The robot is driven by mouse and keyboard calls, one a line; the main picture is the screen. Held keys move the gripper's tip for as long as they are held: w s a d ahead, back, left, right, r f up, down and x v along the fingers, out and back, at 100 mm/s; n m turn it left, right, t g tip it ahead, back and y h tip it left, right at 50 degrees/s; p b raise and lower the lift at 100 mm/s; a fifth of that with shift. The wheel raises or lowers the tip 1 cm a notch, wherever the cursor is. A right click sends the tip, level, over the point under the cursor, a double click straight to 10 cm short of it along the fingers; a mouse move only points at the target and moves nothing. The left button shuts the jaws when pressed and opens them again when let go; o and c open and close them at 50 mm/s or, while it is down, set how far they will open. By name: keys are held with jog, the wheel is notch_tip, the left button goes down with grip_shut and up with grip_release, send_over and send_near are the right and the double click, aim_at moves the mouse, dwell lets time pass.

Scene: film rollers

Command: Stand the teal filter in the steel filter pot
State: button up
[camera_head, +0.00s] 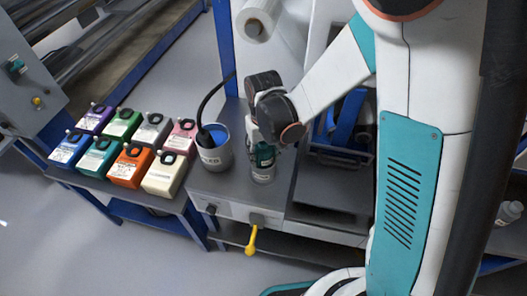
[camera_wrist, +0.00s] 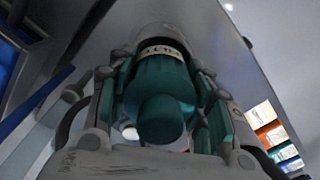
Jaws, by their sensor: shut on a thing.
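The teal filter (camera_head: 264,158) is between the fingers of my gripper (camera_head: 262,150), which points down at the front of the grey bench. It also shows in the wrist view (camera_wrist: 160,88) as a teal cylinder with a rounded knob facing the camera. The steel filter pot (camera_head: 262,176) stands on the bench directly below the gripper, and the filter's lower end is at or inside its mouth. A pale lettered band shows beyond the filter in the wrist view. My fingers and the filter hide most of the pot's mouth, so I cannot tell how deep the filter sits.
A grey bucket (camera_head: 222,158) with blue contents and a black hose stands just left of the pot. Several coloured ink containers (camera_head: 128,166) fill the bench to the left. A yellow-handled valve (camera_head: 251,240) hangs below the front edge. A white roll (camera_head: 256,20) is behind.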

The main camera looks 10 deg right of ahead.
jog(key=shift+s+d+f+b, duration=0.1)
jog(key=shift+s+f+b, duration=0.15)
jog(key=shift+f+b, duration=0.7)
jog(key=o, duration=0.3)
jog(key=shift+w+f+b, duration=0.15)
jog(key=shift+f+b, duration=0.25)
jog(key=shift+f, duration=0.5)
jog(key=shift+f+b, duration=0.35)
jog(key=shift+f, duration=0.1)
jog(key=shift+c, duration=0.8)
jog(key=shift+c, duration=0.3)
jog(key=o, duration=1.7)
jog(key=shift+w, duration=0.2)
jog(key=shift+s, duration=0.1)
jog(key=shift+r, duration=0.25)
